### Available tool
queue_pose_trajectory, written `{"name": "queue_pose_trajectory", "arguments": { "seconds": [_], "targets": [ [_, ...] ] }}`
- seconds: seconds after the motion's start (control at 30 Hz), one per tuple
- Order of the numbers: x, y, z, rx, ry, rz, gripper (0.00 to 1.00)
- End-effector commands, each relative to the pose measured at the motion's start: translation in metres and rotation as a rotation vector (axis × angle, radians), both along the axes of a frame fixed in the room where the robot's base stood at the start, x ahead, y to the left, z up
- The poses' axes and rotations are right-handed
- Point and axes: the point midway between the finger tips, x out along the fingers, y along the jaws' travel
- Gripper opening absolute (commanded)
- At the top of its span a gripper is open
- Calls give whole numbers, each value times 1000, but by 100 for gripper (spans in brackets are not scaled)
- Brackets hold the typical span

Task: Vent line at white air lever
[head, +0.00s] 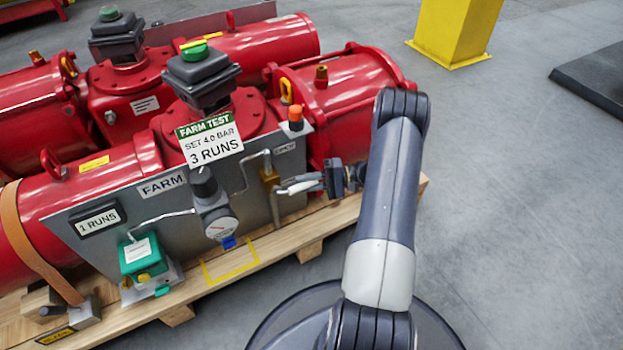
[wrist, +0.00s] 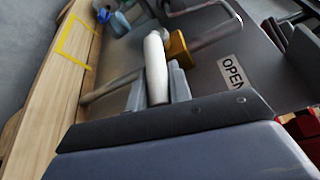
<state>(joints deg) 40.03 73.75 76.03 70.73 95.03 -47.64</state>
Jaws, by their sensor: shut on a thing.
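The white air lever (head: 298,187) sticks out from a brass valve body (head: 269,179) on the right part of the grey panel. In the wrist view the white lever (wrist: 155,62) stands between my finger pads, with the brass body (wrist: 178,47) just behind it. My gripper (head: 312,182) is shut on the lever; it also shows in the wrist view (wrist: 158,92). The lower end of the lever is hidden by the fingers. A label reading OPEN (wrist: 232,72) is on the panel to the right of the lever. A thin metal pipe (head: 253,155) runs beside the valve.
A yellow post (head: 455,30) is at the back.

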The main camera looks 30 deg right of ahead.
Motion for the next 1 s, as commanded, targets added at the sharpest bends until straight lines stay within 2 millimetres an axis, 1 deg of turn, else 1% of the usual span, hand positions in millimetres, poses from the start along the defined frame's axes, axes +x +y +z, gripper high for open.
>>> {"name": "queue_pose_trajectory", "arguments": {
  "seconds": [0.3, 0.33, 0.57, 0.83, 0.93, 1.0],
  "targets": [
    [0, 1, -2, 5, 7, -1, 0],
    [0, 1, -2, 4, 7, -1, 22],
    [0, 1, -2, 3, 5, -1, 41],
    [-1, -1, -1, 3, 4, -1, 41],
    [-3, -9, 1, 2, 3, -2, 41],
    [-7, -19, 3, 2, 3, -4, 41]
  ]
}}
